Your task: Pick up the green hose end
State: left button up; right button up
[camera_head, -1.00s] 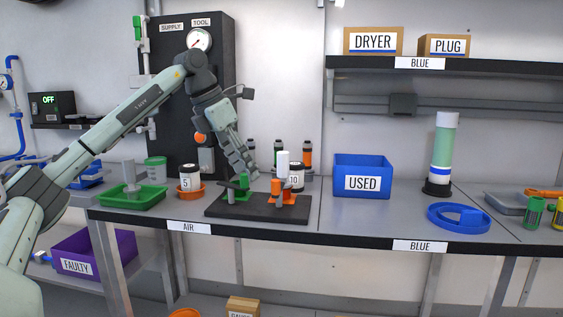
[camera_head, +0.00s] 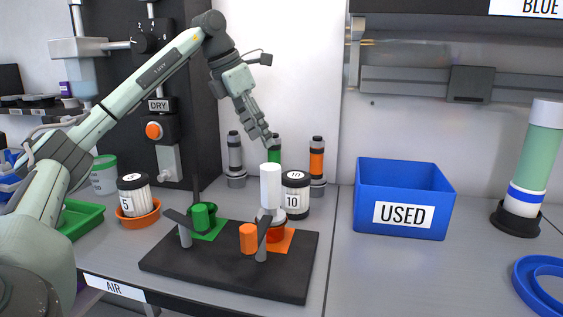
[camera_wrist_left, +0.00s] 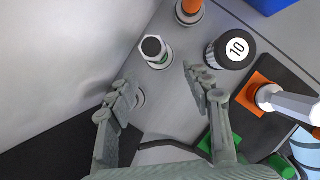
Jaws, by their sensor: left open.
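The green hose end (camera_head: 275,156) stands upright at the back of the bench, between a grey one and an orange one, partly hidden in the head view. In the left wrist view it shows from above as a dark hexagonal top with a pale collar and a bit of green (camera_wrist_left: 155,50). My left gripper (camera_head: 268,139) is at the height of its top in the head view. In the wrist view the two fingers (camera_wrist_left: 160,86) are spread, empty, and the green hose end lies just beyond the gap between their tips. My right gripper is out of view.
The grey hose end (camera_head: 236,158) and orange hose end (camera_head: 317,160) stand close on either side. A jar marked 10 (camera_head: 295,196) and a white-topped fitting on the black board (camera_head: 200,272) stand in front. The blue USED bin (camera_head: 403,190) is to the right.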

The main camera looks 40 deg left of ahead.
aim_at(274, 156)
pick_arm(q)
jog(key=x, duration=0.2)
jog(key=shift+w+f, duration=0.2)
jog(key=shift+w, duration=0.15)
jog(key=x, duration=0.5)
jog(key=shift+w, duration=0.35)
jog(key=shift+r, duration=0.1)
jog(key=shift+c, duration=0.2)
grip_shut()
